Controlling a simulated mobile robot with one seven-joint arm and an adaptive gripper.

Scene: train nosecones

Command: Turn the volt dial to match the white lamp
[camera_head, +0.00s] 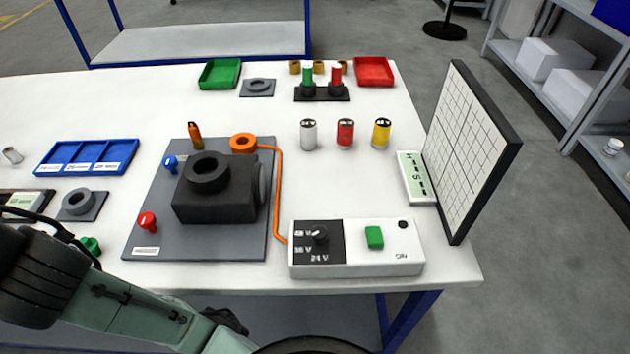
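The volt dial (320,234) is a small black knob on the dark panel at the left of a white control box (355,270), near the table's front edge. Voltage marks surround it on the left and below; 24 V is readable at the bottom. Its exact pointing direction is too small to tell. A white cylinder with a dark-marked top (308,135), seemingly the white lamp, stands upright behind the box, left of a red one (345,134) and a yellow one (381,133). My arm crosses the lower left; no gripper fingers can be made out.
A green button (374,237) sits right of the dial. An orange cable (279,190) runs from an orange ring to the box. A black block (220,200) stands on a grey plate to the left. A gridded board (470,150) stands at the right edge.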

